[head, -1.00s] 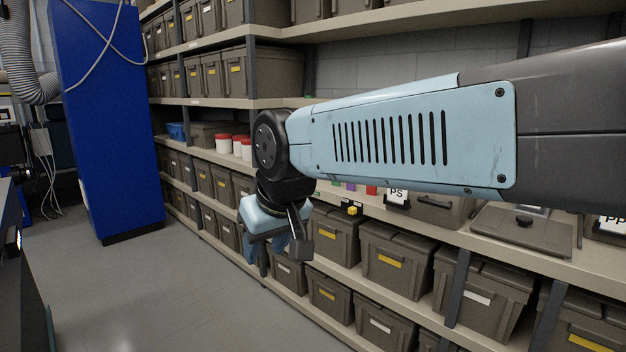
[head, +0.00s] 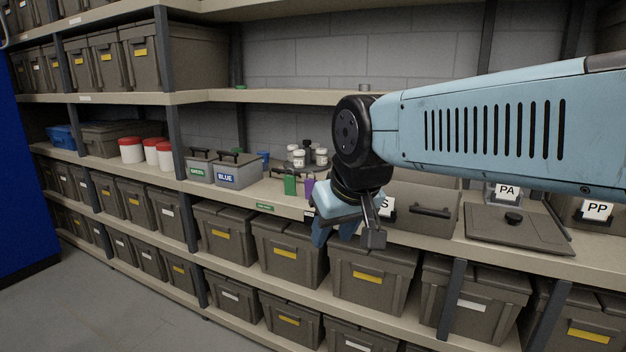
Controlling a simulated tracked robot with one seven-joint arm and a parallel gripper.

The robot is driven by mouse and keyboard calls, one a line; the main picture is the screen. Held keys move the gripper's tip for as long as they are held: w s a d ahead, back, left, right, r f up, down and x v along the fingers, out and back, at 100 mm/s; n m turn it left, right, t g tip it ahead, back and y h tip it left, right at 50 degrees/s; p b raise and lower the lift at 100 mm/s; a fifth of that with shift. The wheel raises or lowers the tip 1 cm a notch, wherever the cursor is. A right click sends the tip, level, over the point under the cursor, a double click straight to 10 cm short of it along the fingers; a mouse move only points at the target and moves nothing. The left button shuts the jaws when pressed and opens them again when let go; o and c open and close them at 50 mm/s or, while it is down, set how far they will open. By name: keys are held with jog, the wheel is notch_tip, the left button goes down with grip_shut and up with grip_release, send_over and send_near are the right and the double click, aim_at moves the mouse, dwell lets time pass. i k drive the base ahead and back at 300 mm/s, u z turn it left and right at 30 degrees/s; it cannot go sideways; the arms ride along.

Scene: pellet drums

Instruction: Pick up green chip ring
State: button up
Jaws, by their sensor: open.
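A green chip ring (head: 290,185), a small upright green piece, is on the middle shelf near its front edge. A purple piece (head: 308,187) is just to its right, partly hidden by my gripper. My gripper (head: 347,236) points down in front of the shelf, to the right of and lower than the green piece. It is open, apart from the green piece, and I see nothing held in it. The wrist and fingers hide part of the shelf behind them.
Grey boxes labelled GREEN (head: 199,170) and BLUE (head: 237,175) stand left of the green piece. White jars (head: 299,158) are behind it. Red-lidded white tubs (head: 131,150) stand farther left. A flat lid (head: 520,236) lies at right. Bins (head: 288,252) fill the shelf below.

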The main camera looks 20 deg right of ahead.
aim_at(290, 181)
jog(key=i, duration=1.25)
jog(key=u, duration=0.6)
